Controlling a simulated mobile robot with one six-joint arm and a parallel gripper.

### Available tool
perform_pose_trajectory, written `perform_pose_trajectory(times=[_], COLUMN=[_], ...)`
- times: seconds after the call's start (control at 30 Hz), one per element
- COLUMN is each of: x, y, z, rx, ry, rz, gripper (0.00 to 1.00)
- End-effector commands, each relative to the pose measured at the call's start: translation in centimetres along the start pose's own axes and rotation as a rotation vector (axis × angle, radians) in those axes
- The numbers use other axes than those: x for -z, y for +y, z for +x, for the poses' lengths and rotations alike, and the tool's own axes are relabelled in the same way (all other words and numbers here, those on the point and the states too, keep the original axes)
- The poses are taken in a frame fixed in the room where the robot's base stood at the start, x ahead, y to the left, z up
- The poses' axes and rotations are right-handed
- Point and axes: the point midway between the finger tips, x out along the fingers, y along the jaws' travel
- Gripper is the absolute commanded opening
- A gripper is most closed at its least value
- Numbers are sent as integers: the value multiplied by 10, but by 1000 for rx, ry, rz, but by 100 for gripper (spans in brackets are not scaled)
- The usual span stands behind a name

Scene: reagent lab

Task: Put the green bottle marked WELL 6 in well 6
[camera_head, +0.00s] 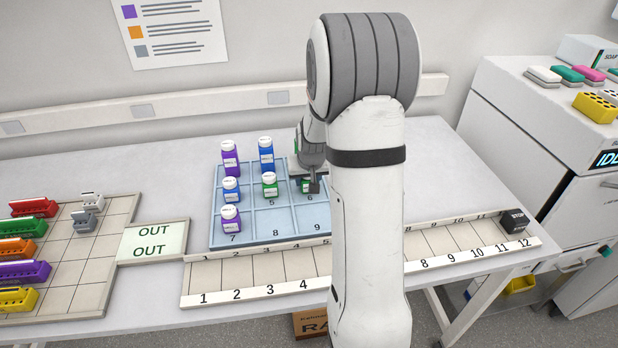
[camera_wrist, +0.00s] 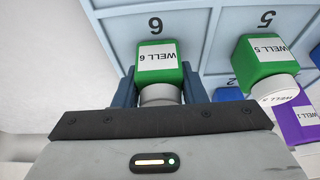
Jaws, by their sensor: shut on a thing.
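The green bottle marked WELL 6 (camera_wrist: 158,62) is between the fingers of my gripper (camera_wrist: 160,90) in the wrist view, its label and white cap showing. In the head view my gripper (camera_head: 312,182) is at well 6 of the blue tray (camera_head: 262,239), and the bottle's green side (camera_head: 304,186) shows partly behind it. The number 6 shows just beyond the bottle in the wrist view. I cannot tell whether the bottle's base touches the well floor. My gripper is shut on the bottle.
The green WELL 5 bottle (camera_head: 269,184) stands in the neighbouring well. Purple (camera_head: 230,158) and blue (camera_head: 266,154) bottles stand in other wells. Wells 8 and 9 look empty. A numbered strip (camera_head: 256,290) lies in front; a rack of coloured blocks (camera_head: 88,270) is at left.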

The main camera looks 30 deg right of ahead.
Motion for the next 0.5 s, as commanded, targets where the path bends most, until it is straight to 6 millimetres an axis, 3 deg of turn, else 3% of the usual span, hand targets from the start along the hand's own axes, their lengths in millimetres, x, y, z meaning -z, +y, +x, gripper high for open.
perform_pose_trajectory(times=[0.13,0.17,0.4,0.5], x=[-2,-1,-1,-1], y=[0,0,0,-1], z=[4,2,2,2], rx=[0,0,0,0], ry=[0,0,0,0], rz=[0,-1,-1,-1], gripper=[15,40,59,59])
